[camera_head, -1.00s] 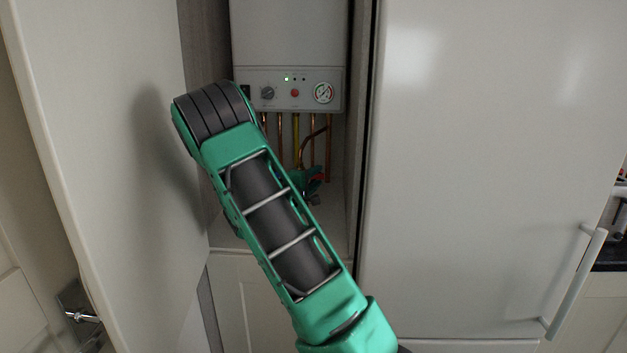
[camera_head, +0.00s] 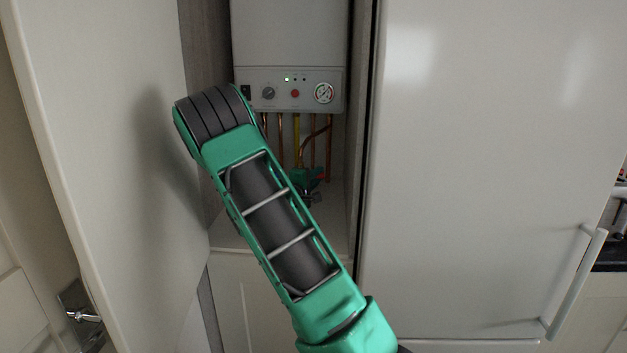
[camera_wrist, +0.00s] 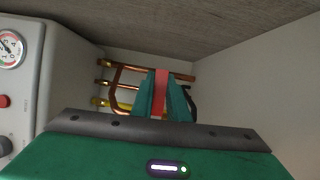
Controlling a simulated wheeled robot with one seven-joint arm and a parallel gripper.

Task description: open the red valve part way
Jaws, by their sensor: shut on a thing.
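The red valve handle (camera_wrist: 161,79) shows in the wrist view as a flat red bar between my two green fingers. My gripper (camera_wrist: 162,95) is shut on it, one finger on each side. In the head view my gripper (camera_head: 306,181) is small and partly hidden behind my arm, low inside the cupboard by the pipes. A little red of the handle (camera_head: 322,178) shows at its right side there. The valve body is hidden behind the fingers, so I cannot tell how far it is turned.
The white boiler (camera_head: 290,88) with gauge and knobs hangs above the pipes. Copper pipes (camera_head: 313,150) and a yellow pipe (camera_head: 297,127) run down from it. Cupboard walls stand close on both sides. The open door (camera_head: 110,120) is at left, a white fridge door (camera_head: 480,180) at right.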

